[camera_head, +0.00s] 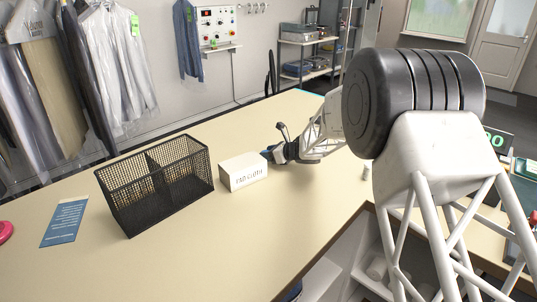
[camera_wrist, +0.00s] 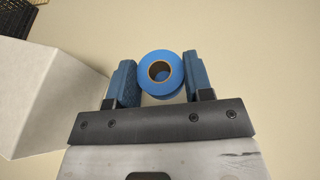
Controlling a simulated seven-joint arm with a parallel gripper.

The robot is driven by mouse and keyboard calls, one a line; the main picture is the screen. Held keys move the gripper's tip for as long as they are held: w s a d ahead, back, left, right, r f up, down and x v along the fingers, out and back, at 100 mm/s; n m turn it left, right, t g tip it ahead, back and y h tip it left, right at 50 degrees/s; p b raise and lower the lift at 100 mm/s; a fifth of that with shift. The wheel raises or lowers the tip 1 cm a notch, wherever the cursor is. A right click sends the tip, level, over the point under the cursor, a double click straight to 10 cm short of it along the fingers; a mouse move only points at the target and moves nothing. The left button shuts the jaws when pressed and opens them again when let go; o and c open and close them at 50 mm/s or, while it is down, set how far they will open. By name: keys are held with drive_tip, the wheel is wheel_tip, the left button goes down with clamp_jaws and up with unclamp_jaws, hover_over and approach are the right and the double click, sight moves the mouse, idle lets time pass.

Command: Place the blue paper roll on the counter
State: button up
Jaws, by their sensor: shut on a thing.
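The blue paper roll (camera_wrist: 160,90) is held between the two blue fingers of my gripper (camera_wrist: 159,62) in the wrist view, its open core facing the camera. My gripper (camera_head: 274,152) is low over the cream counter (camera_head: 290,220) in the head view, just right of a white box. The roll cannot be clearly told apart from the fingers in that view. Whether its underside touches the counter cannot be told.
The white box (camera_head: 243,171) stands close beside my gripper; its side (camera_wrist: 45,95) fills the left of the wrist view. A black mesh basket (camera_head: 155,185) stands further left, with a blue card (camera_head: 64,222) beyond. The counter's front middle is clear.

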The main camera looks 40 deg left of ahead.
drive_tip(key=o, duration=0.9)
drive_tip(key=shift+f, duration=0.1)
drive_tip(key=shift+w+d+r, duration=0.15)
drive_tip(key=shift+d+r, duration=0.25)
drive_tip(key=shift+d, duration=0.1)
drive_tip(key=v, duration=1)
drive_tip(key=shift+d+r, duration=0.15)
drive_tip(key=shift+d, duration=0.25)
